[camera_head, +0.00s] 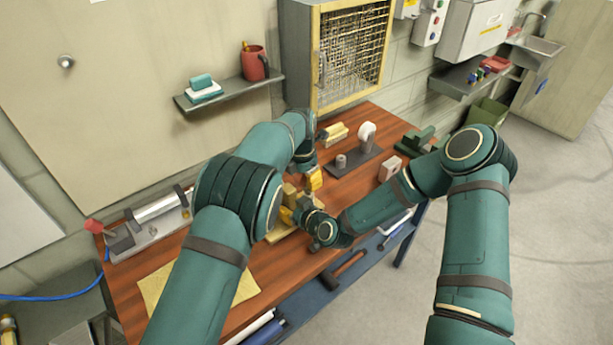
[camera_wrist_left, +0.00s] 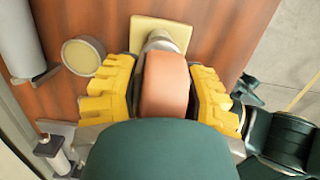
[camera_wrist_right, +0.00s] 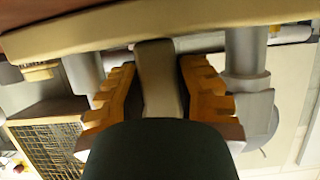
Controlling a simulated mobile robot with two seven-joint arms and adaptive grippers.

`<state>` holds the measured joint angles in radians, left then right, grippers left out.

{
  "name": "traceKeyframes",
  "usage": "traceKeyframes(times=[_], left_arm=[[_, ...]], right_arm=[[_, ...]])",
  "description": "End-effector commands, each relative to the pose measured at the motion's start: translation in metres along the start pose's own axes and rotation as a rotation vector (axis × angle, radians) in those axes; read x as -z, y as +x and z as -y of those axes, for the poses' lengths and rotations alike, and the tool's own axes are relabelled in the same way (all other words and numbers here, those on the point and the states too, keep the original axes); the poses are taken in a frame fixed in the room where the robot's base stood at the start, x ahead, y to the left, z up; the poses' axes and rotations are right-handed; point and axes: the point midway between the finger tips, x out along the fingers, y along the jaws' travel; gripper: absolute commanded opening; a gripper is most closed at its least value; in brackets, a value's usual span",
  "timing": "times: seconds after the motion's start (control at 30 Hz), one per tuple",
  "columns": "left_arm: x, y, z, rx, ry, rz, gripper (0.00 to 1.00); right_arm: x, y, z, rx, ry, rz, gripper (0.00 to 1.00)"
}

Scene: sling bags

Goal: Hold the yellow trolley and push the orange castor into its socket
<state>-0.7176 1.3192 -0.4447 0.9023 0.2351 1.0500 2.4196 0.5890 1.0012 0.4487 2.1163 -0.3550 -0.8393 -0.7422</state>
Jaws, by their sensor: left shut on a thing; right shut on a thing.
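The yellow trolley (camera_head: 279,236) is on the wooden bench, partly hidden by my arms. My right gripper (camera_head: 287,214) is shut on its tan upright bar; in the right wrist view the bar (camera_wrist_right: 156,78) stands between the fingers, against the trolley's tan slab (camera_wrist_right: 150,27). My left gripper (camera_head: 314,181) is shut on the orange castor (camera_wrist_left: 166,84), whose wheel sits between the yellow fingers in the left wrist view. The castor's grey stem (camera_wrist_left: 160,41) meets a pale yellow block (camera_wrist_left: 176,27). I cannot tell how deep the stem sits. The castor is hidden in the head view.
A grey plate with a white wheel (camera_head: 367,136) and a short peg stands behind the grippers. A pale block (camera_head: 390,169) and a green piece (camera_head: 417,140) lie to the right. A yellow cloth (camera_head: 155,287) lies at the front left. A shelf with a red mug (camera_head: 255,63) hangs above.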

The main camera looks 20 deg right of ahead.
Motion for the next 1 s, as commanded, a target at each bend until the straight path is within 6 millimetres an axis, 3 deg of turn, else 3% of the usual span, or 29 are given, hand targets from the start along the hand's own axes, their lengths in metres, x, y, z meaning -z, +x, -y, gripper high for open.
traceKeyframes(times=[1.0], left_arm=[[0.002, 0.022, 0.000, -0.001, 0.000, 0.001, 0.00]], right_arm=[[0.002, 0.000, 0.000, 0.000, -0.001, -0.004, 0.00]])
